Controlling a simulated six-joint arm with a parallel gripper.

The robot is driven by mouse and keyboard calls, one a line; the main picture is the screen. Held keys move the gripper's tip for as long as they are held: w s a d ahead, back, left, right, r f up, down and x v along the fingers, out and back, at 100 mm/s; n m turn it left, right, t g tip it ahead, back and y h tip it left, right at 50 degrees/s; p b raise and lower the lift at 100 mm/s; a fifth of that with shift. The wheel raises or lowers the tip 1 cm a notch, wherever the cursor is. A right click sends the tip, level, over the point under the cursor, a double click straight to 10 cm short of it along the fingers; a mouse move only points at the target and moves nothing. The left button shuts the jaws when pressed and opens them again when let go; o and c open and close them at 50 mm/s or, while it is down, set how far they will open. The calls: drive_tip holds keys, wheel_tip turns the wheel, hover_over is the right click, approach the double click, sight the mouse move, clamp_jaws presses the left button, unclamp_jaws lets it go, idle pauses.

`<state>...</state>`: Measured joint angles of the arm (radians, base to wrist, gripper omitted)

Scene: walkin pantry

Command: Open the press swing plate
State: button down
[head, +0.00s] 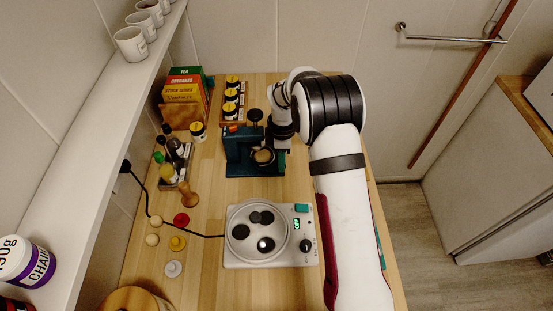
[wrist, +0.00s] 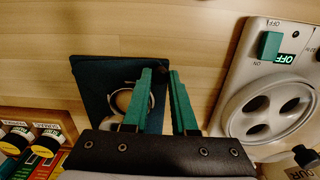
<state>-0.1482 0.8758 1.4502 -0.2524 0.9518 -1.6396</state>
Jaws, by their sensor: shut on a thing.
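The dark teal press (head: 240,153) stands on the wooden counter, left of my gripper (head: 281,148). Its round swing plate (head: 263,157) shows as a dark ring around a pale centre, low over the press base. In the wrist view, the press base (wrist: 92,78) is a dark square and the ring (wrist: 120,101) lies just left of my gripper (wrist: 161,76). My green fingers are shut with a narrow gap on a dark part at the plate's edge. The fingers and the gripper body hide the gripped spot and much of the press.
Labelled jars (head: 232,96), boxes (head: 184,117) and bottles (head: 175,146) stand behind and left. A shelf (head: 95,135) runs along the left wall. Bare counter lies between press and hot plate.

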drive_tip(key=shift+w+d+n, duration=0.2)
drive_tip(key=shift+d+n, duration=0.55)
drive_tip(key=shift+w+d+n, duration=0.15)
drive_tip(key=shift+d+n, duration=0.6)
drive_tip(key=shift+w+d+n, duration=0.35)
drive_tip(key=shift+d+n, duration=0.3)
drive_tip(key=shift+n, duration=0.05)
drive_tip(key=shift+w+d+n, duration=0.3)
drive_tip(key=shift+d+n, duration=0.35)
drive_tip(key=shift+n, duration=0.05)
drive_tip(key=shift+w+d+n, duration=0.95)
drive_tip(key=shift+d+n, duration=0.1)
drive_tip(key=shift+n, duration=0.35)
drive_tip(key=shift+w+d+n, duration=0.75)
drive_tip(key=shift+w+n, duration=0.25)
drive_tip(key=shift+n, duration=0.2)
drive_tip(key=shift+w, duration=0.1)
drive_tip(key=c, duration=0.7)
unclamp_jaws()
drive_tip(key=shift+r, duration=0.1)
